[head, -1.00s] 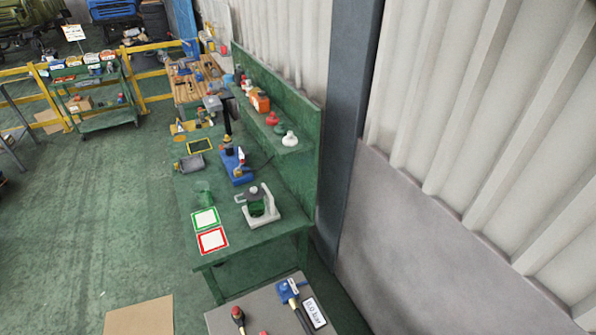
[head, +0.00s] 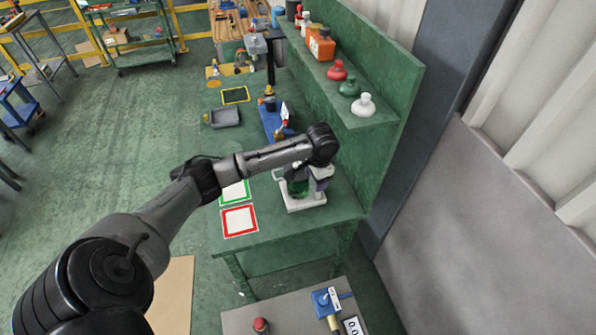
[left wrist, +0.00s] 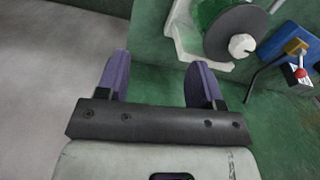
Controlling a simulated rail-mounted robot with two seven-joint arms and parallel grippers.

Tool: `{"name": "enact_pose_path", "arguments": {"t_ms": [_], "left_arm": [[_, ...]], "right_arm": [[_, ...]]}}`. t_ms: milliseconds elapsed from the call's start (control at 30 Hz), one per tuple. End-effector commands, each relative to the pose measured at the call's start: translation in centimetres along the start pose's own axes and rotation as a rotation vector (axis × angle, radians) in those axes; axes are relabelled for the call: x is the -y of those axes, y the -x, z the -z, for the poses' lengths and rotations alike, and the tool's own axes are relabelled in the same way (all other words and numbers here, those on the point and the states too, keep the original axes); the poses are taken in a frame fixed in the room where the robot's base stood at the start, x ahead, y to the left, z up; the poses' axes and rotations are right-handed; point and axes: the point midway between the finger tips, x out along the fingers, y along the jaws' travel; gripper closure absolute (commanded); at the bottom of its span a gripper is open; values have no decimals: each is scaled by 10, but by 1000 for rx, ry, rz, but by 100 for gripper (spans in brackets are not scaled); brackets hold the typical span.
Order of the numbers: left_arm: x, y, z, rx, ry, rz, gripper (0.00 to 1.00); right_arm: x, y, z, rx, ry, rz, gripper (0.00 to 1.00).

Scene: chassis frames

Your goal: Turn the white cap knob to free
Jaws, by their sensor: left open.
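In the left wrist view the white cap knob (left wrist: 242,45) sits on a dark round disc (left wrist: 226,33) over a green jar (left wrist: 212,10). In the head view the green jar (head: 297,187) stands in a white stand (head: 305,204) on the bench, and my left arm hides the knob there. My left gripper (left wrist: 160,62) is open and empty, with two purple fingers. The knob is beyond and to the right of the right-hand finger, not between the fingers. My right gripper is not in view.
The shelf behind holds red, green and white bottles (head: 363,106). A grey table (head: 285,318) is in front.

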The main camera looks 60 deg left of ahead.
Motion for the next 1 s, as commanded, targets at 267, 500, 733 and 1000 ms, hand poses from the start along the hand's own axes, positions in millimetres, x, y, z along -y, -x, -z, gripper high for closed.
{"name": "enact_pose_path", "arguments": {"t_ms": [267, 500, 733, 1000], "left_arm": [[107, 52, 2, -2, 237, -41, 39], [134, 66, -5, -10, 311, -69, 39], [133, 34, -5, -8, 314, -72, 39], [129, -16, -4, -9, 314, -71, 39]], "right_arm": [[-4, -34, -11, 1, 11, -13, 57], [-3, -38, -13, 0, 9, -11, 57], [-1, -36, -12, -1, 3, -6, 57], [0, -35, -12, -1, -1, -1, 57]]}}
